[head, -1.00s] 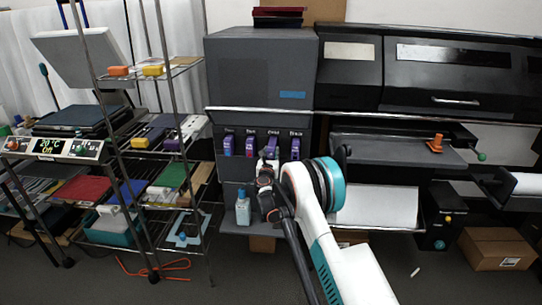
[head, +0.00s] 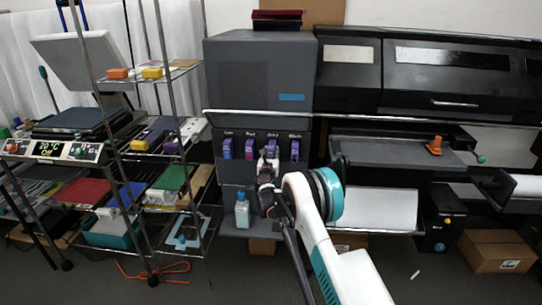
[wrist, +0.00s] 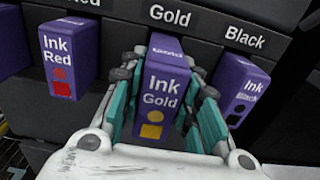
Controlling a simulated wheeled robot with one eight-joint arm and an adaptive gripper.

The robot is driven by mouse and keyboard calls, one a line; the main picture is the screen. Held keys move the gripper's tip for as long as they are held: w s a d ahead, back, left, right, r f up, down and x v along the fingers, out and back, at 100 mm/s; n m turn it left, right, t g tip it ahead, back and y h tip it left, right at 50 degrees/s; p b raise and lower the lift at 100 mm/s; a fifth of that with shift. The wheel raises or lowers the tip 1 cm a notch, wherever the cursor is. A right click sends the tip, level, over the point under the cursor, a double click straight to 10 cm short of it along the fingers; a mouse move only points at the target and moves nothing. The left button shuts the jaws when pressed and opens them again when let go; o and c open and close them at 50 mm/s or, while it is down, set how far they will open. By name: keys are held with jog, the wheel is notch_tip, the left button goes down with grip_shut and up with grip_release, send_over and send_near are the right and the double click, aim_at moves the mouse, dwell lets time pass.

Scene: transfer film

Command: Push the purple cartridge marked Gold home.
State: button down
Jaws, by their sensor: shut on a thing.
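The purple cartridge marked Gold (wrist: 160,95) sits in its slot under the Gold label in the wrist view, its front end sticking out toward me. My gripper (wrist: 158,110) is shut on it, with the teal-lined fingers along its left and right sides. In the head view the Gold cartridge (head: 272,143) shows just above my gripper (head: 268,162), at the front of the dark grey printer. How deep it sits in the slot is hard to tell.
The Ink Red cartridge (wrist: 70,58) stands left of my gripper and the Ink Black cartridge (wrist: 241,88) close on its right. A bottle (head: 242,211) stands on the ledge below. A wire rack (head: 150,190) with coloured goods is to the left.

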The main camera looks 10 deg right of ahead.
jog(key=shift+w+d, duration=0.25)
jog(key=shift+w, duration=0.45)
jog(key=shift+w, duration=0.3)
jog(key=shift+x, duration=0.9)
jog(key=c, duration=1.1)
grip_release()
jog(key=shift+s, duration=0.1)
jog(key=v, duration=1.1)
jog(key=shift+s+a, duration=0.1)
jog(key=shift+s, duration=0.25)
jog(key=shift+r, duration=0.1)
